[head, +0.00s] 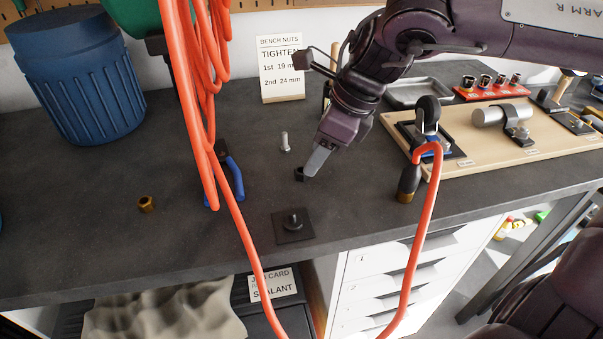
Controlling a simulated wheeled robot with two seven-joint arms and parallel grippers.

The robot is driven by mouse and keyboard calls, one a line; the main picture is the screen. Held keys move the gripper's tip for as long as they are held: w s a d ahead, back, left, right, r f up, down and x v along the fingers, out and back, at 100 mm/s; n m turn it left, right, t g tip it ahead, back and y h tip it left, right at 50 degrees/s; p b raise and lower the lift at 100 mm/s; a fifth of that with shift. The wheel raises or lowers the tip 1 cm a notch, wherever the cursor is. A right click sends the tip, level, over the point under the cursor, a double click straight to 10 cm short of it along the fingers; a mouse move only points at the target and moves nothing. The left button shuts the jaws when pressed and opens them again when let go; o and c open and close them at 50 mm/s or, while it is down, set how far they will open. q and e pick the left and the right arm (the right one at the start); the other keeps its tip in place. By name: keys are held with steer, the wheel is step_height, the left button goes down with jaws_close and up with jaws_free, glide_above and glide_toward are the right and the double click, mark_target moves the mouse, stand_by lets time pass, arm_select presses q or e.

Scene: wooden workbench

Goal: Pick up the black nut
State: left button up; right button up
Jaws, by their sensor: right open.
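The small black nut (299,174) stands on the dark benchtop, near the middle of the head view. My right gripper (309,173) reaches down from the upper right, with its fingertips close beside the nut on its right side. The gripper is open; one grey finger shows clearly and the other is mostly hidden. I cannot tell whether a finger touches the nut. My left gripper is not in view.
An orange hose (246,235) hangs in front of the bench. A brass nut (146,204), blue-handled pliers (234,178), a silver bolt (285,142) and a black plate with a stud (292,228) lie around. A wooden fixture board (480,160) is at right.

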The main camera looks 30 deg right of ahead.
mark_target(302, 174)
steer(key=shift+w+x, duration=0.2)
steer(key=shift+x, duration=1.95)
steer(key=shift+a+r, duration=0.1)
jaws_close()
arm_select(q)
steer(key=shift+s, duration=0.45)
